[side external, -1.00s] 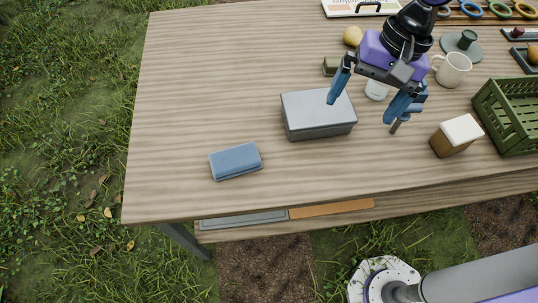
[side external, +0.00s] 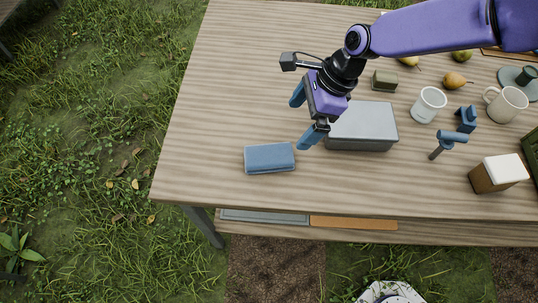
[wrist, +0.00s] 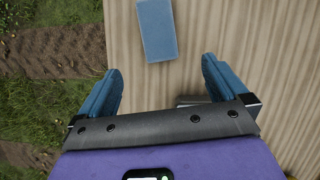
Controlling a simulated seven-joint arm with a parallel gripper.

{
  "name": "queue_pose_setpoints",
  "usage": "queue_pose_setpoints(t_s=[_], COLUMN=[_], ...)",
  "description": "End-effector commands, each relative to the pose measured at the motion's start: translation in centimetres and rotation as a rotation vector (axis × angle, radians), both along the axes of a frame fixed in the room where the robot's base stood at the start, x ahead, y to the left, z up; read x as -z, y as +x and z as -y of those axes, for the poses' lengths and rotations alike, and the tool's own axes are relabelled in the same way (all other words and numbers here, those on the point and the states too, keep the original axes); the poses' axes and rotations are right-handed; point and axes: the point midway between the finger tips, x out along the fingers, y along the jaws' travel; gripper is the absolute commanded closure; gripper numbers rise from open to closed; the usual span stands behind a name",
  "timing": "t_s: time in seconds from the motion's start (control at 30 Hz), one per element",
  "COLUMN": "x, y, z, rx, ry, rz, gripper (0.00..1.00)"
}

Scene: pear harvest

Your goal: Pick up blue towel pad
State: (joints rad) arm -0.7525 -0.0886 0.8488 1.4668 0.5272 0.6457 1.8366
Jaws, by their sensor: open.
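The blue towel pad (side external: 270,158) is a folded blue block lying flat on the wooden table near its front left. It also shows in the wrist view (wrist: 156,30), at the top, ahead of the fingers and roughly between their lines. My gripper (side external: 301,121) is open and empty, with blue fingers. It hangs above the table, just behind and to the right of the pad, beside the grey box. In the wrist view my gripper (wrist: 160,82) shows both fingertips spread wide, apart from the pad.
A grey lidded box (side external: 361,126) stands right of the pad, close to my gripper. A brown box with a white top (side external: 498,173), a glass (side external: 428,105), a mug (side external: 506,103) and a blue-handled tool (side external: 447,142) are further right. The table's left side is clear.

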Motion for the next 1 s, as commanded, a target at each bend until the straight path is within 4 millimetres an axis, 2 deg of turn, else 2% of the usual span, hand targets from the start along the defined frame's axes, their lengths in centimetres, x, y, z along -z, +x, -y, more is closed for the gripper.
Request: queue_pose_setpoints(t_s=[0.1,0.4,0.77,1.0], x=[2.3,7.0,9.2,12.0], y=[-0.3,-0.7,-0.9,-1.3], z=[-0.9,-2.8,-3.9,-5.3], rx=[-0.003,-0.004,-0.005,-0.004], ry=[-0.003,-0.001,-0.001,-0.002], rz=[-0.001,0.0,0.0,0.0], gripper=[0.0,0.0,0.0,0.0])
